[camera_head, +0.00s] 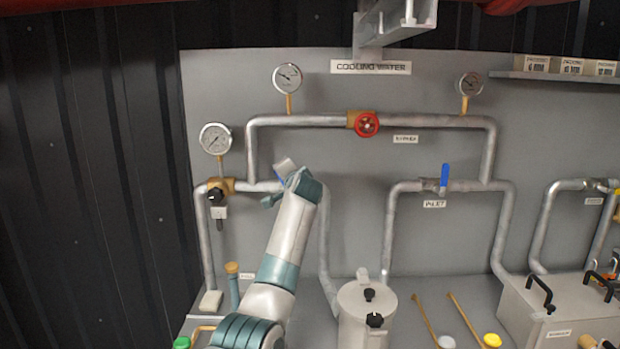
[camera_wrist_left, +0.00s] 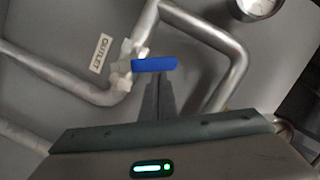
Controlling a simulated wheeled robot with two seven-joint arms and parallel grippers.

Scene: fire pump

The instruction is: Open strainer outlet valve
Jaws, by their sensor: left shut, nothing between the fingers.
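The outlet valve shows in the left wrist view as a pale metal body on a grey pipe, with a blue lever handle (camera_wrist_left: 154,64) pointing right. An OUTLET label (camera_wrist_left: 100,54) is beside it. In the head view my left wrist and gripper hide most of this valve. My left gripper (camera_wrist_left: 160,80) is shut and empty. Its dark fingertips are at the lower edge of the blue handle in the wrist view; I cannot tell whether they touch it. My right gripper is not in view.
The inlet valve (camera_head: 444,178) has an upright blue handle. A red bypass wheel (camera_head: 367,124) is on the upper pipe. Pressure gauges (camera_head: 287,78) stand above the pipes. A strainer pot (camera_head: 366,310) stands below, right of my arm. A black-knobbed valve (camera_head: 216,196) is left of it.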

